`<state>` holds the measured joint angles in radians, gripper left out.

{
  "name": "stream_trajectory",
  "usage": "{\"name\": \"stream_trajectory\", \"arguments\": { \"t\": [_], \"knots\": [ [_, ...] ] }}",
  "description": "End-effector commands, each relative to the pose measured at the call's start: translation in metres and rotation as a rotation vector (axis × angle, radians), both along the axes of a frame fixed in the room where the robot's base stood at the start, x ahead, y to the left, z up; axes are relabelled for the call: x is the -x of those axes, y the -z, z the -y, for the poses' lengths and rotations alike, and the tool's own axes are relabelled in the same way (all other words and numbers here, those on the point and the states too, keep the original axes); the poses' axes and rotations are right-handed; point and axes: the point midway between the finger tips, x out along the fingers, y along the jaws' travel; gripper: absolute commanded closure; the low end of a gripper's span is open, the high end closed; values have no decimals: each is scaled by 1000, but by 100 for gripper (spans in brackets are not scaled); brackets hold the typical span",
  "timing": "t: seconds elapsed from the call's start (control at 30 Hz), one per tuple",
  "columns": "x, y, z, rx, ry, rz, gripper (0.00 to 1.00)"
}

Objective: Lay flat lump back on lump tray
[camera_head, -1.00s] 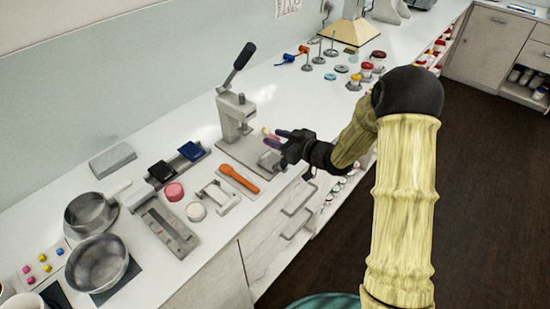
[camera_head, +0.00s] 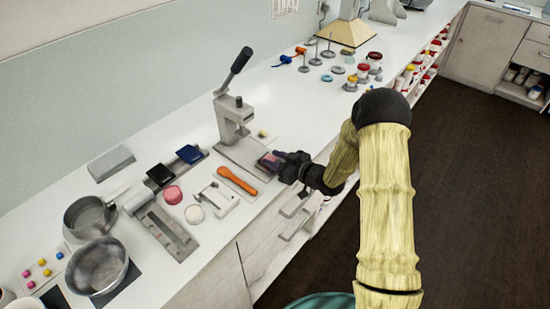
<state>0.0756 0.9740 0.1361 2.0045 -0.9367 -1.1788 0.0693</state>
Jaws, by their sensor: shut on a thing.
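My gripper (camera_head: 268,160) is at the front edge of the lever press base, with dark fingers shut on a small pinkish piece, apparently the flat lump (camera_head: 271,158). The fingers hide most of it, so its shape and tilt are unclear. A small pale yellow piece (camera_head: 263,133) sits by the press, behind my gripper.
The grey lever press (camera_head: 232,115) stands just behind my gripper. An orange-handled tool (camera_head: 238,181), a white frame (camera_head: 217,197), pink and white discs, dark blue pads and two metal pans (camera_head: 98,266) stand between it and the tray. Stands and coloured pots are farther right.

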Motion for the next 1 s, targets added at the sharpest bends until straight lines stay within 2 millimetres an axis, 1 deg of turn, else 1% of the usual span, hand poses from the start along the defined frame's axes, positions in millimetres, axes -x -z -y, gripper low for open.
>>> {"name": "stream_trajectory", "arguments": {
  "t": [0.2,0.37,0.4,0.47,0.5,0.93,1.0],
  "knots": [
    [0,0,0,0,0,1,88],
    [0,4,0,-1,0,2,88],
    [0,4,0,0,0,1,61],
    [0,3,0,0,0,1,49],
    [0,3,0,0,0,1,41],
    [0,1,0,0,0,1,41],
    [4,3,7,-1,2,2,41]
  ]
}}
